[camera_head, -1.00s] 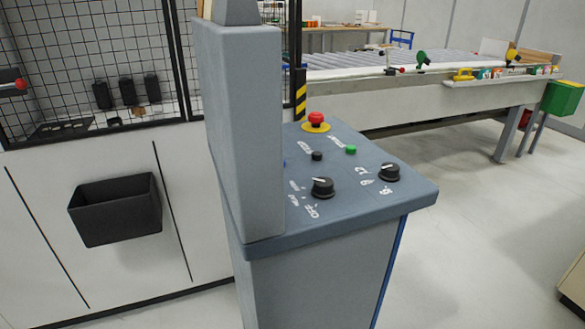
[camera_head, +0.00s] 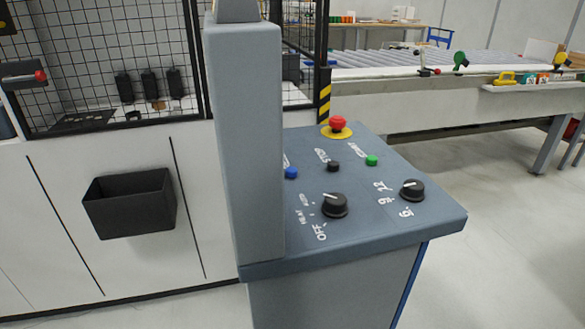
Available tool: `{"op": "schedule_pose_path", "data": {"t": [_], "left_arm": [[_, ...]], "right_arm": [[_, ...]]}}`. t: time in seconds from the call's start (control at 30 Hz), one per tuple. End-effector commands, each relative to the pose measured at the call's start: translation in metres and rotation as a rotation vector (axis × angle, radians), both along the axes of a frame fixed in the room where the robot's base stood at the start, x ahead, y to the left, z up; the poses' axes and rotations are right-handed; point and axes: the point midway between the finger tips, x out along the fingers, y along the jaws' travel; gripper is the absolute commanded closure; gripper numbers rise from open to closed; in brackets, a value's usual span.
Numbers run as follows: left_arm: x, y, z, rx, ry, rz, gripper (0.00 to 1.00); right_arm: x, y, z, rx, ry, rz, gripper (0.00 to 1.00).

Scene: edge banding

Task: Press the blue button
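The blue button (camera_head: 291,173) is a small round knob on the sloped top of the grey control panel (camera_head: 365,232). It sits at the panel's left side, close to the tall grey upright housing (camera_head: 245,150), which hides part of the label beside it. A black button (camera_head: 333,166) and a green button (camera_head: 372,160) stand to its right in the same row. Neither of my grippers shows in the view.
A red emergency stop (camera_head: 338,125) on a yellow base is behind the buttons. Two black rotary knobs (camera_head: 334,205) (camera_head: 412,190) are nearer the front. A black bin (camera_head: 130,203) hangs on the white cabinet at left. Open floor (camera_head: 500,260) lies to the right.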

Motion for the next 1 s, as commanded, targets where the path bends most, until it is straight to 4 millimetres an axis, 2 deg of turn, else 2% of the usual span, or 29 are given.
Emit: {"op": "schedule_pose_path", "data": {"t": [0.03, 0.3, 1.0], "left_arm": [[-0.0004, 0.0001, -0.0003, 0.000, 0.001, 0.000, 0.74], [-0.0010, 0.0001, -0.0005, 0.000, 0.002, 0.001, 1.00], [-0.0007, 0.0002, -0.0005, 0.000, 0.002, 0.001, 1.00]], "right_arm": [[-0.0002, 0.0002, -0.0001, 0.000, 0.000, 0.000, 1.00], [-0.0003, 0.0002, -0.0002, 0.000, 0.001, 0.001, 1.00], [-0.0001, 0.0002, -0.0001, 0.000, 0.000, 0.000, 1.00]]}}
